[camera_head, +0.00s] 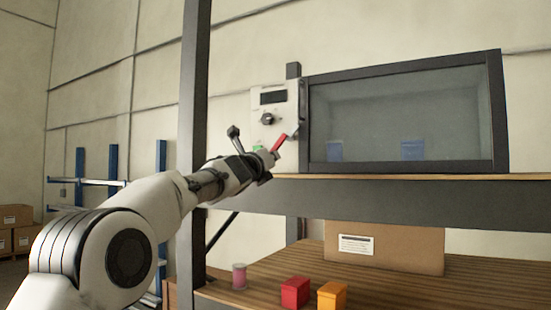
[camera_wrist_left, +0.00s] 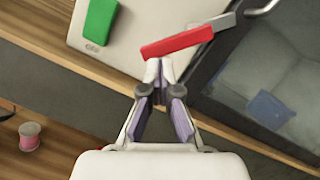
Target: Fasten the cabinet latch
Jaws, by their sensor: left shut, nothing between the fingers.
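The cabinet (camera_head: 405,110) stands on the upper shelf, with a dark-framed glass door and a pale control panel (camera_head: 266,118) at its left side. The latch is a red-gripped lever (camera_head: 279,142) on a grey arm at the panel's lower right. In the left wrist view the red lever (camera_wrist_left: 178,43) slants up to the right, its grey end toward the door frame. My left gripper (camera_head: 271,154) is shut and empty, its fingertips just below the red grip; contact is unclear. The fingertips also show in the left wrist view (camera_wrist_left: 158,68). My right gripper is out of view.
A dark upright post (camera_head: 192,140) stands left of the cabinet. The upper shelf (camera_head: 400,200) runs below it. The lower shelf holds a cardboard box (camera_head: 385,245), a red block (camera_head: 295,291), an orange block (camera_head: 331,295) and a pink spool (camera_head: 239,276). Blue objects show behind the glass.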

